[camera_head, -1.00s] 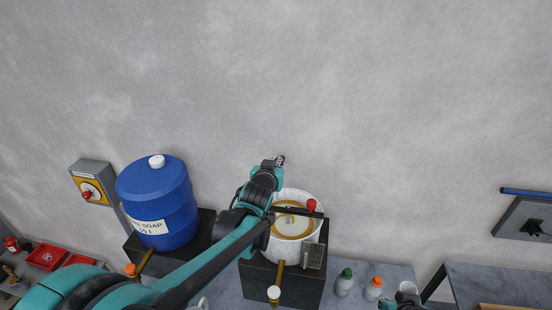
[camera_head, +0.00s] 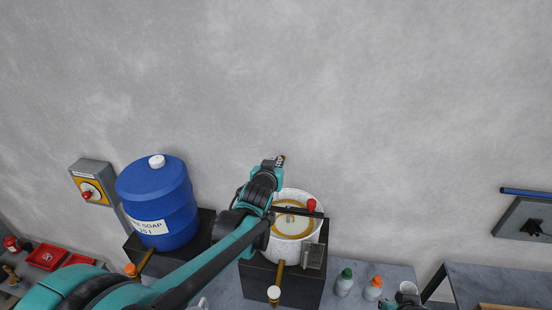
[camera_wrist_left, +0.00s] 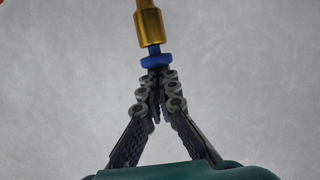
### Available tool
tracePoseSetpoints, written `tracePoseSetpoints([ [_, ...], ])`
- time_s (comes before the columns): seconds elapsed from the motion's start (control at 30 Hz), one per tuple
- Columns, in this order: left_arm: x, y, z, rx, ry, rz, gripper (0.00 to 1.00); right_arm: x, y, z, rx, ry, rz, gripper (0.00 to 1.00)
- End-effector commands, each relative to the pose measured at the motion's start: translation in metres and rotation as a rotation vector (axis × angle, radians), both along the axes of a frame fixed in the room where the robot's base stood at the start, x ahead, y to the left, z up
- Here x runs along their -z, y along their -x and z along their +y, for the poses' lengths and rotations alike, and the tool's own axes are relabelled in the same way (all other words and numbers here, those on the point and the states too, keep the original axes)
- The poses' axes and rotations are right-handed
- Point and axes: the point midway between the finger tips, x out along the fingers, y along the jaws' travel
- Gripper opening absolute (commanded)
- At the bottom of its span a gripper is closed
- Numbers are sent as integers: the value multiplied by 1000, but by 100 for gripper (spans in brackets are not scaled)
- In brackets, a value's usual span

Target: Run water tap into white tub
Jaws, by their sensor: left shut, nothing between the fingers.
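The white tub (camera_head: 285,250) stands on a black block by the wall, with a yellow-brown ring inside it. My left arm crosses in front of its left side. My left gripper (camera_head: 281,160) is against the wall above and behind the tub. In the left wrist view its fingers (camera_wrist_left: 155,80) are shut and empty, with their tips at a blue collar (camera_wrist_left: 156,62) below a brass fitting (camera_wrist_left: 149,25). I cannot tell whether they touch. A dark bar with a red knob (camera_head: 311,205) crosses over the tub. Part of my right gripper (camera_head: 403,303) shows at the bottom edge.
A blue soap barrel (camera_head: 158,205) stands left of the tub, with a brass tap below it. A white-capped brass tap (camera_head: 274,293) sticks out at the tub's front. Bottles (camera_head: 344,283) stand to the right. A switch box (camera_head: 92,180) is on the wall.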

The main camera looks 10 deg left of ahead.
Motion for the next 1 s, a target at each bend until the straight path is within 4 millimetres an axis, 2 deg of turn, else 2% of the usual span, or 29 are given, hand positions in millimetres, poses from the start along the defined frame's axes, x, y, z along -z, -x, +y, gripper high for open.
tracePoseSetpoints([
  [0.07, 2, 1, 0, -1, 1, 8, 0, 0, 0, 0, 0, 0, 0, 0],
  [0.17, -4, 0, 0, -1, 1, 7, 0, -5, 0, 0, 0, 0, 0, 0],
  [0.4, -48, -5, 2, 1, 1, 1, 0, -32, 0, 0, 0, 0, 0, 0],
  [0.5, -47, 18, 2, 1, -1, 1, 0, -22, 0, 0, 0, 0, 0, 0],
  [0.7, -59, 55, 2, 1, 0, 0, 0, -18, 0, 0, 0, 0, 0, 0],
  [0.8, -63, 69, 2, 1, -1, 0, 0, -17, 0, 0, 0, 0, 0, 0],
  [1.0, -69, 84, 1, 1, 0, 0, 0, -17, 0, 0, 0, 0, 0, 0],
])
